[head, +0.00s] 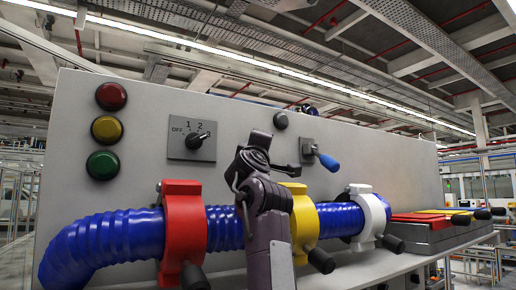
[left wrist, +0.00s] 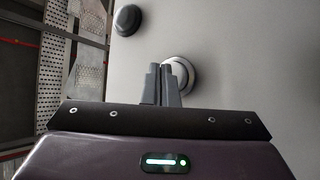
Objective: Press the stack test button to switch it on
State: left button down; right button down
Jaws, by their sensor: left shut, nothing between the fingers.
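My left arm (head: 268,215) rises in front of the grey panel in the head view and hides part of it; its fingertips cannot be made out there. In the left wrist view my left gripper (left wrist: 168,70) is shut and empty. Its fingertips overlap the left part of a round button with a pale ring (left wrist: 187,72) on the panel; I cannot tell whether they touch it. A dark round knob (left wrist: 127,19) sits up and left of it. A dark round button (head: 280,120) also shows in the head view. No label reads "stack test". My right gripper is not in view.
A blue hose (head: 105,240) with red, yellow and white clamps runs below, near my arm.

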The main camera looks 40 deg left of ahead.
pick_arm(q)
jog(key=shift+w+a, duration=0.15)
jog(key=shift+a, duration=0.25)
dwell(0.7)
dwell(0.3)
jog(key=shift+s+d+b, duration=0.3)
jog(key=shift+d, duration=0.35)
jog(key=shift+d, duration=0.1)
jog(key=d, duration=0.1)
jog(key=s+d+b, duration=0.1)
jog(key=d, duration=0.1)
jog(key=s+d, duration=0.1)
jog(key=shift+d, duration=0.3)
jog(key=shift+a, duration=0.1)
